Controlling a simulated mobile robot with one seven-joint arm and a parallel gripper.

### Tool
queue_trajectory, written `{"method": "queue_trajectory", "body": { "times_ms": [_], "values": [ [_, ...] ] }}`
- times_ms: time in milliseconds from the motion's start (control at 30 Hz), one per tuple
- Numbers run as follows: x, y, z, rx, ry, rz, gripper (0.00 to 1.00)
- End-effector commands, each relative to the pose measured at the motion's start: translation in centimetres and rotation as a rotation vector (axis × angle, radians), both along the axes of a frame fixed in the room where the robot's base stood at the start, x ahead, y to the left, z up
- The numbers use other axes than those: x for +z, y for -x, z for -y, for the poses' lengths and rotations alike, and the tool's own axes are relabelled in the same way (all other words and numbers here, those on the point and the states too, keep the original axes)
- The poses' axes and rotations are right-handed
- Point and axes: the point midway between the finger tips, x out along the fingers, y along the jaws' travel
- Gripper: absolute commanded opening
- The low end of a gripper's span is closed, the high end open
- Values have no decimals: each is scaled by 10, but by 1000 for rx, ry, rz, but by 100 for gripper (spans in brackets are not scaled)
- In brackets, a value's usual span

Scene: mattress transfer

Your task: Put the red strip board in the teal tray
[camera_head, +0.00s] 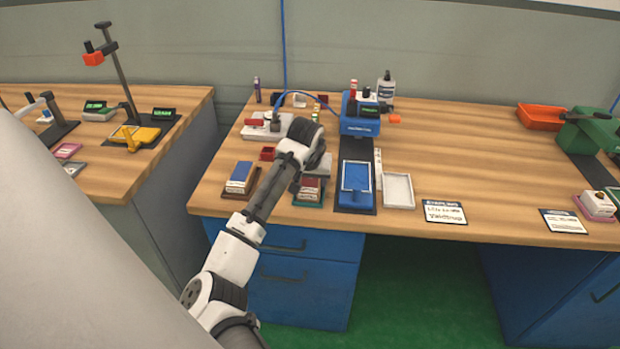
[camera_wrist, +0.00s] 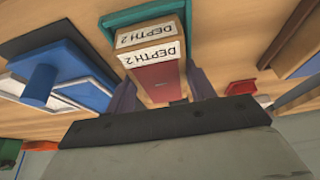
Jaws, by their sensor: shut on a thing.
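The red strip board (camera_wrist: 160,80) is between my gripper's two fingers in the wrist view, with a white "DEPTH 2" label on its end. My gripper (camera_wrist: 161,88) is shut on it. A second "DEPTH 2" label shows just beyond, on a tan-edged piece; whether it touches the held board is unclear. The teal tray (camera_wrist: 140,14) lies beyond these pieces. In the head view the red board (camera_head: 310,184) appears at the teal tray (camera_head: 307,204), under my wrist. My arm partly hides both, and I cannot tell whether the board rests in the tray or hangs just above it.
A blue press (camera_head: 359,118) with a framed blue bed (camera_head: 356,177) stands right of the teal tray. A white tray (camera_head: 398,190) lies farther right. A brown tray with a blue block (camera_head: 239,175) lies left. A small red box (camera_head: 267,153) is behind. The table's right middle is clear.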

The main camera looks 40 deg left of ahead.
Motion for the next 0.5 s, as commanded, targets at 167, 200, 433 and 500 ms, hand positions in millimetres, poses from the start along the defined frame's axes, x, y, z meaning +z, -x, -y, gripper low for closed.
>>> {"method": "queue_trajectory", "body": {
  "times_ms": [167, 200, 433, 500],
  "values": [
    [-2, 0, 0, 0, 0, 0, 65],
    [-2, 0, 0, 0, 0, 0, 70],
    [-3, 0, 0, 1, 1, -1, 76],
    [-2, 0, 0, 0, 0, -1, 76]
  ]
}}
